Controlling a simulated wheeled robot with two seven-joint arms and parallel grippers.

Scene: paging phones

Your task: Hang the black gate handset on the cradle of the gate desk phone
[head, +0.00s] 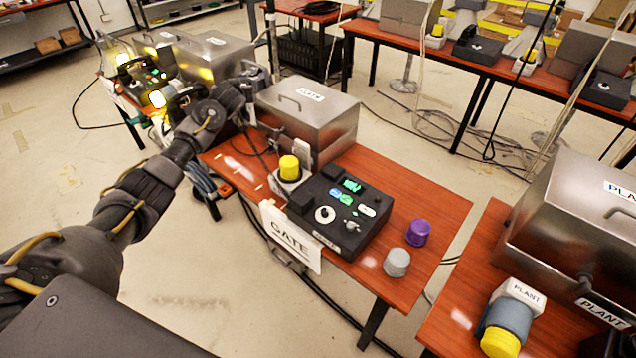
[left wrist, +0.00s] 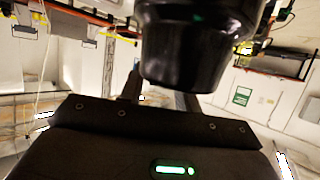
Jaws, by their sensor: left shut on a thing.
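My left gripper (head: 252,82) reaches in from the left, past the left end of the gate table and above it. In the left wrist view it is shut on the black gate handset (left wrist: 185,45), whose glossy round end fills the top middle. In the head view the handset is hard to tell from the dark wrist. The gate desk phone (head: 345,222) is a black box with a small green display, a dial and keys, on the red-brown table behind the GATE sign. The gripper is apart from it, farther back and left. My right gripper is not in view.
A steel box (head: 308,112) stands behind the phone. A white stand with a yellow cap (head: 289,167) is at its left. A purple cup (head: 417,232) and a grey cup (head: 396,262) stand at its right. The PLANT table (head: 450,310) is at the right.

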